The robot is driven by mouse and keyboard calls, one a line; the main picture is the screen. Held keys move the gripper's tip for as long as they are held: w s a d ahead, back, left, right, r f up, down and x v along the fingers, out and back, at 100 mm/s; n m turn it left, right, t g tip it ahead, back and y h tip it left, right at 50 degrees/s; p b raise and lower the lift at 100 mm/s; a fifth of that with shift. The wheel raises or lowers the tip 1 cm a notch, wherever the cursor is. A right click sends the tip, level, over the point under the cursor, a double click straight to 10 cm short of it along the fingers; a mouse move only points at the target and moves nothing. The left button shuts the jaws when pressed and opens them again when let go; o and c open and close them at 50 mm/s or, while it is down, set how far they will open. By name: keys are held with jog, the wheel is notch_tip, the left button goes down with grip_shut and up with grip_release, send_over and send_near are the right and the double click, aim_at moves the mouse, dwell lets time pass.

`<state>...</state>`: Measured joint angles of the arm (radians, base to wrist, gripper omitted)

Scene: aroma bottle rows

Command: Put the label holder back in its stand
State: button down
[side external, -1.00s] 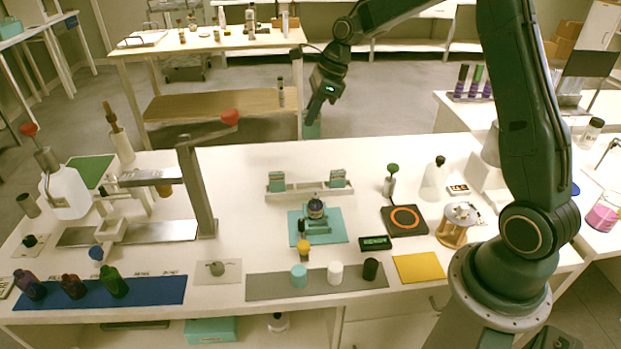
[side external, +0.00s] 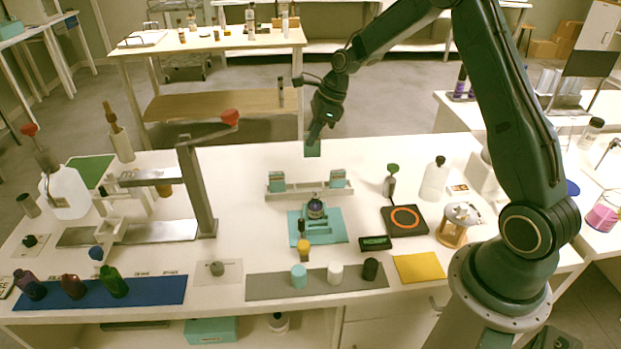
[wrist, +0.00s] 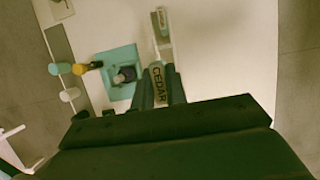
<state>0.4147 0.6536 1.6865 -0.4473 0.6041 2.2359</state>
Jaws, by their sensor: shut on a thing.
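The label holder (side external: 313,149), a small teal block, hangs below my gripper (side external: 314,138) in the side view. In the wrist view its pale face reads CEDAR (wrist: 157,86) between the fingers of my gripper (wrist: 160,90), which is shut on it. The stand (side external: 308,193) is a long pale rack on the white table. Two teal label holders stand on it, one at its left end (side external: 277,181) and one at its right end (side external: 338,179); its middle is empty. My gripper is above and behind the stand, apart from it.
A teal mat (side external: 337,228) carrying a dark bottle (side external: 316,209) on a holder lies in front of the stand. The table behind the stand is clear.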

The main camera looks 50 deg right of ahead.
jog(key=shift+f, duration=6.35)
jog(key=shift+f, duration=0.15)
jog(key=c, duration=1.4)
grip_release()
jog(key=v, duration=1.2)
